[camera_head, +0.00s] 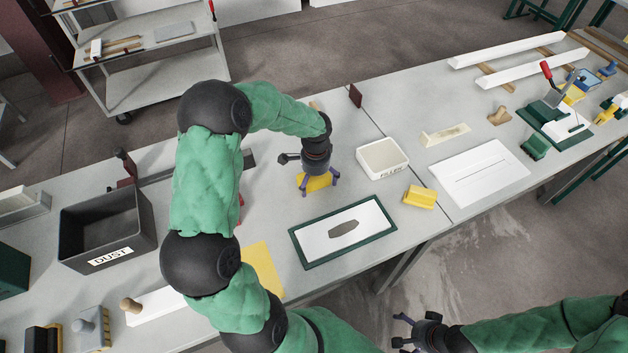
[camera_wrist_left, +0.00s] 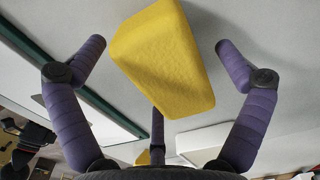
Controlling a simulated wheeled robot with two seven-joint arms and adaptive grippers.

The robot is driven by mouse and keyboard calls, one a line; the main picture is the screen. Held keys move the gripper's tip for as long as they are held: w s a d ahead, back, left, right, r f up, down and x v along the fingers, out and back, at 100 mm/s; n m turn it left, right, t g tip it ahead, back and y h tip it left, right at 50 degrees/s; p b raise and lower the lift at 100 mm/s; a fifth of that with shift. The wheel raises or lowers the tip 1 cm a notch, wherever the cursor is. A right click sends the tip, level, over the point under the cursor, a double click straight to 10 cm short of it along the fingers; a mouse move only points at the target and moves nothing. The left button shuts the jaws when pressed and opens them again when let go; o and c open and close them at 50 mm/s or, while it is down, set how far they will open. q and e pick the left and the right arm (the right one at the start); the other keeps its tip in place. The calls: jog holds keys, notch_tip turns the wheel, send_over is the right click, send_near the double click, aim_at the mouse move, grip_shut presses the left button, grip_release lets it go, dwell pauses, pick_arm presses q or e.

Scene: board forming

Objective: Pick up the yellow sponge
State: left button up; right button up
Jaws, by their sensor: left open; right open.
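The yellow sponge (camera_head: 314,184) lies on the grey table in the head view, below my left gripper (camera_head: 319,180) and partly covered by it. In the left wrist view the sponge (camera_wrist_left: 165,62) shows large, as a tapered block between the spread purple fingers of the left gripper (camera_wrist_left: 160,75). The gripper is open; a gap shows between the sponge and the two side fingers. Whether the rear finger touches it I cannot tell. My right gripper (camera_head: 403,331) is open and empty, off the table's front edge at the lower right.
A white filler tub (camera_head: 383,160) and another yellow block (camera_head: 420,196) stand to the right of the sponge. A green-framed board (camera_head: 300,245) with a grey patch lies in front. A dark dust bin (camera_head: 75,232) and a yellow sheet (camera_head: 262,268) are to the left.

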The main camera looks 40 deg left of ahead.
pick_arm(q)
jog(key=c, duration=1.2)
jog(key=shift+o, duration=0.2)
jog(key=shift+r, duration=0.15)
jog(key=shift+r, duration=0.65)
jog(key=d+r+p, duration=0.2)
jog(key=d+r, duration=0.3)
jog(key=r, duration=0.3)
jog(key=shift+s, duration=0.2)
jog(key=d+r, duration=0.1)
jog(key=d, duration=0.2)
jog(key=d+r+p, duration=0.1)
jog(key=d, duration=0.2)
jog(key=d+r, duration=0.1)
jog(key=d, duration=0.2)
jog(key=shift+s+r, duration=0.25)
jog(key=shift+s, duration=0.15)
